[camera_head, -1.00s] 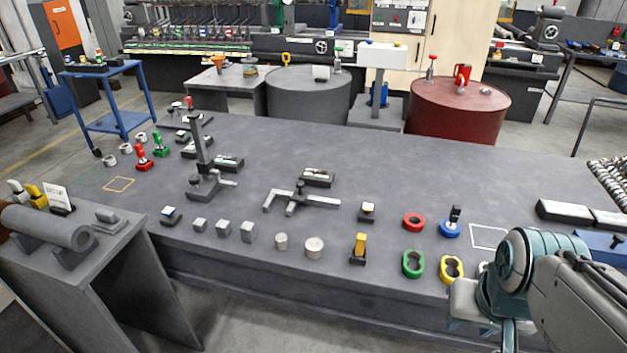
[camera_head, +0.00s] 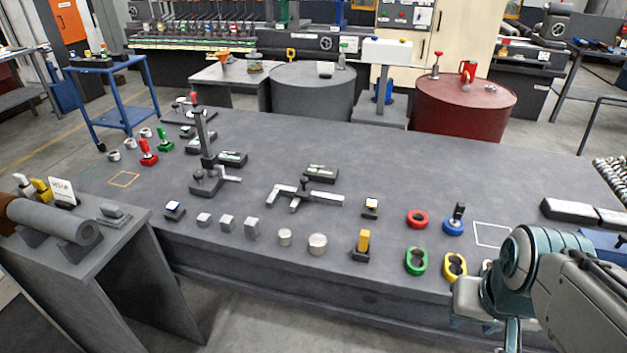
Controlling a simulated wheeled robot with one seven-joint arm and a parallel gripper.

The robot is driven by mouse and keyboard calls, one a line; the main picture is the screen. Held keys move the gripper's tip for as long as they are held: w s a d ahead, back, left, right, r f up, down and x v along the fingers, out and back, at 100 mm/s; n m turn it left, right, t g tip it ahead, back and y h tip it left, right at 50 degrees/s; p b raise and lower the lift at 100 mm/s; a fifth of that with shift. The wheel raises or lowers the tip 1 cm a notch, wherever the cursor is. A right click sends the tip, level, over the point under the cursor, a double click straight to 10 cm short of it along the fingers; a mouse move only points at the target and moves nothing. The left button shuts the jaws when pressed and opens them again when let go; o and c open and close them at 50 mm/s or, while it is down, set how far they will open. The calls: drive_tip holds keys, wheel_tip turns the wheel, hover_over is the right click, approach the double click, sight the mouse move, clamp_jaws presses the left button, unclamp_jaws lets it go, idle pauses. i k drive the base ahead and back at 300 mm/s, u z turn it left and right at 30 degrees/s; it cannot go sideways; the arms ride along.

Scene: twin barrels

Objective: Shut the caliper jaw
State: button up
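The caliper (camera_head: 325,199) lies on the grey workbench (camera_head: 400,165) near its middle. It is a grey bar with jaws pointing toward the front edge and a dark knob on top. A gap shows between the jaws at its left end. My gripper (camera_head: 512,336) is at the lower right, well to the right of the caliper and apart from it. Its fingers are mostly cut off by the bottom edge, so I cannot tell whether it is open or shut.
A tall height gauge (camera_head: 204,140) stands left of the caliper. Dark cases with displays, grey blocks, round weights (camera_head: 318,244), and red, blue, green and yellow rings (camera_head: 417,219) surround it. A grey side stand (camera_head: 120,240) holds a cylinder at left. The bench right of the caliper has clear room.

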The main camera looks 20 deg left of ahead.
sight(303, 191)
drive_tip(key=k, duration=0.65)
drive_tip(key=u, duration=0.65)
drive_tip(key=i, duration=0.6)
drive_tip(key=u, duration=0.8)
drive_tip(key=i, duration=0.7)
drive_tip(key=z, duration=0.7)
drive_tip(key=i, duration=0.6)
drive_tip(key=z, duration=0.65)
